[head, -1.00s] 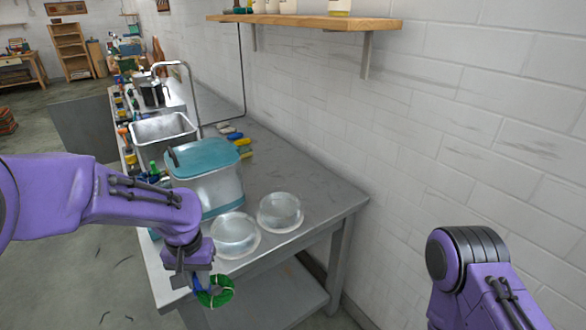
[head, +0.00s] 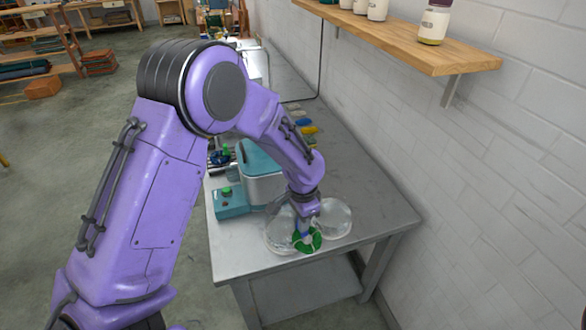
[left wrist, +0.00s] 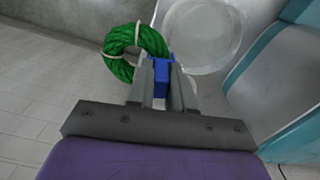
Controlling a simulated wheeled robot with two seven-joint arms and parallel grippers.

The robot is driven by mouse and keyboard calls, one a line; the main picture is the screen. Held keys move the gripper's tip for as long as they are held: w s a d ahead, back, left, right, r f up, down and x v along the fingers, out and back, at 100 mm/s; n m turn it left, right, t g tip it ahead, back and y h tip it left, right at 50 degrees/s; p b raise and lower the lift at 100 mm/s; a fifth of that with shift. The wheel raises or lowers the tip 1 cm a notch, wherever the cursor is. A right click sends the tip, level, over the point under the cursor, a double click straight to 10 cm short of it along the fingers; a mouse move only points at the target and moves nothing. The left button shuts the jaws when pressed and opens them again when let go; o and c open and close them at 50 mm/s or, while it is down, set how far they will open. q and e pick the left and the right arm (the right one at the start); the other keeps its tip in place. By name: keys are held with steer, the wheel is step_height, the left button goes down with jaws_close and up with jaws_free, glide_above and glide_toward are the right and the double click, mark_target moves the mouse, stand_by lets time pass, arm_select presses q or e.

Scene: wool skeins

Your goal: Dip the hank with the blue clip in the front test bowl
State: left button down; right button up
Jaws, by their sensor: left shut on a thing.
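My left gripper (head: 305,214) is shut on the blue clip (left wrist: 160,74) of a green hank (head: 308,241). In the left wrist view the hank (left wrist: 137,47) is a ring with pale ties, hanging beyond the fingertips. Two clear round bowls sit on the grey table. In the head view the hank overlaps the right side of the nearer bowl (head: 274,238), and the farther bowl (head: 335,217) is just right of it. I cannot tell whether the hank is above or inside the nearer bowl. One bowl (left wrist: 203,36) shows beside the hank in the left wrist view. My right gripper is out of view.
A teal-lidded grey container (head: 262,180) stands behind the bowls, with a teal box with a green button (head: 229,203) at its left. The table's (head: 245,262) front and right surface is clear. A wall shelf (head: 420,45) with jars hangs above right.

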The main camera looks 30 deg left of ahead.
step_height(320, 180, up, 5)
steer(key=p, duration=0.3)
arm_select(q)
steer(key=w+a+r+m+b, duration=0.15)
steer(key=w+a+m, duration=0.3)
steer(key=m, duration=1.35)
steer(key=f+b, duration=0.2)
steer(key=f, duration=0.1)
steer(key=f+b, duration=0.2)
steer(key=f, duration=0.1)
steer(key=a+f+b, duration=0.1)
steer(key=f+b, duration=0.1)
steer(key=b, duration=0.1)
steer(key=shift+s+f, duration=0.15)
steer(key=shift+f, duration=0.25)
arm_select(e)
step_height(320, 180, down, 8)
arm_select(q)
steer(key=shift+w+a+f, duration=0.35)
steer(key=shift+a+f, duration=0.1)
steer(key=shift+a, duration=0.2)
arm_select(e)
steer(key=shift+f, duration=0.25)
arm_select(q)
steer(key=shift+d+r, duration=0.1)
